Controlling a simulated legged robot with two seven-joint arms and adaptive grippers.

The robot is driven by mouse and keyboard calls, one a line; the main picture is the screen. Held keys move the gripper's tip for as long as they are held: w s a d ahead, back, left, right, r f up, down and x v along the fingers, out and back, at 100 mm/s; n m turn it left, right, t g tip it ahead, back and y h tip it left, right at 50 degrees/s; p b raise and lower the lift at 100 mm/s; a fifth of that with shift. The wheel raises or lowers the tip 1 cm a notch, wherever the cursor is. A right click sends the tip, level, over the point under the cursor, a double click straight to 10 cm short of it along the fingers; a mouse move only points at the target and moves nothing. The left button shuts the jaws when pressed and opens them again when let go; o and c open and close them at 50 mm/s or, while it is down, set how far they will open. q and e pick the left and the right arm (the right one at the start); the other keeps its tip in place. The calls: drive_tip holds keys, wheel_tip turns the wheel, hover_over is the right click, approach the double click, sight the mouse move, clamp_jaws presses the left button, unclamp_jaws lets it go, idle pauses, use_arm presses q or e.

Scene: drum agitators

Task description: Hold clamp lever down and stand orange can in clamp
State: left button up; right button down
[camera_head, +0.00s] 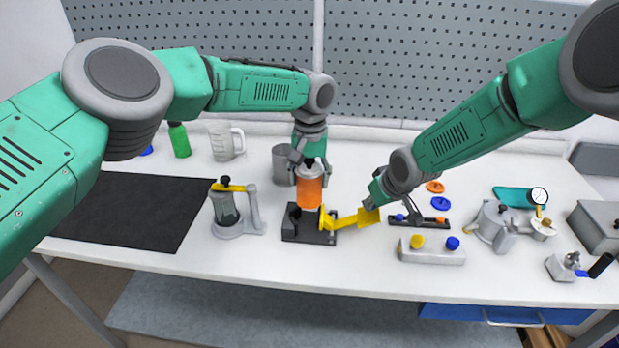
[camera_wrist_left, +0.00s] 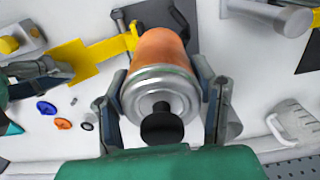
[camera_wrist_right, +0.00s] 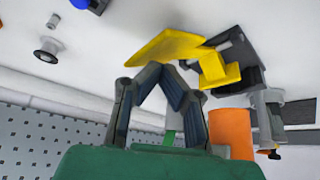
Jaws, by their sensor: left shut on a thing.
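The orange can (camera_head: 309,190) has a silver top with a black knob and stands roughly upright over the black clamp (camera_head: 308,228). My left gripper (camera_head: 310,170) is shut on its upper part; the left wrist view shows a finger on each side of the can (camera_wrist_left: 163,50). The can's lower end is at the clamp jaws; I cannot tell whether it rests in them. The clamp's yellow lever (camera_head: 345,220) reaches right to a flat paddle. My right gripper (camera_head: 374,198) is at the paddle, its fingertips together in the right wrist view (camera_wrist_right: 162,72). Contact with the paddle (camera_wrist_right: 165,46) is unclear.
A canister with a yellow top (camera_head: 228,205) stands left of the clamp, and a grey cup (camera_head: 284,165) behind it. A white block with yellow and blue knobs (camera_head: 432,252) lies right of the clamp. A black mat (camera_head: 130,210) covers the left; the front strip is clear.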

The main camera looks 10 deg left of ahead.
sight(309, 204)
drive_tip(key=shift+f, duration=2.6)
use_arm(q)
drive_tip(key=shift+s+f, duration=0.1)
drive_tip(key=shift+f, duration=0.8)
drive_tip(key=shift+f, duration=0.15)
drive_tip(key=shift+f, duration=1.85)
drive_tip(key=shift+f, duration=1.1)
